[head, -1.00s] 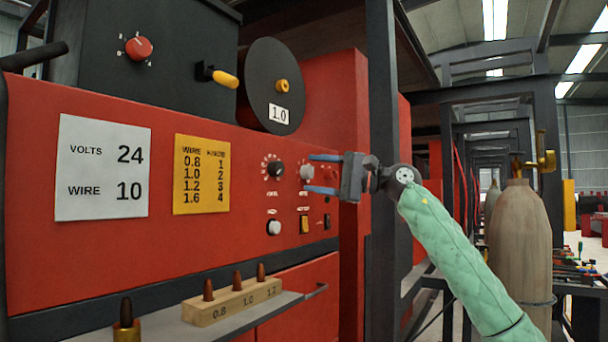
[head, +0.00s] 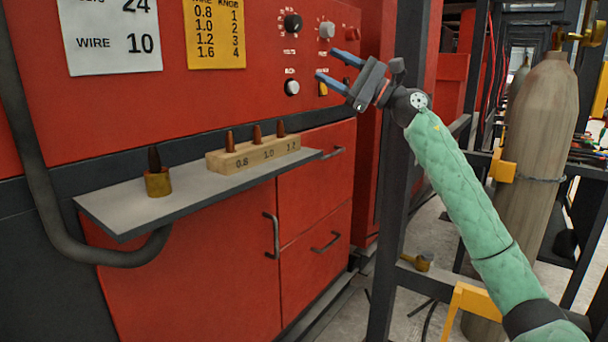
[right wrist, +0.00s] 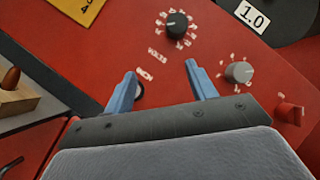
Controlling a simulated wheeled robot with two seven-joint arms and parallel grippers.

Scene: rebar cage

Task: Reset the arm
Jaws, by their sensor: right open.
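My right gripper (head: 328,64) is open and empty, held in front of the red machine's knob panel. Its blue fingers also show in the right wrist view (right wrist: 160,69), pointing at the panel with nothing between them. The green-sleeved right arm comes in from the lower right. In the right wrist view, a black volts knob (right wrist: 177,24) is beyond the fingertips and a grey knob (right wrist: 239,72) is right of them. A finger partly hides the small inch knob (right wrist: 139,91). My left gripper is not in view.
A grey shelf (head: 115,206) juts from the red machine (head: 190,290). It carries a wooden block (head: 225,161) with copper tips and a brass cup (head: 158,182) with a dark tip. A dark post (head: 390,240) stands beside my arm. A gas cylinder (head: 535,150) is at right.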

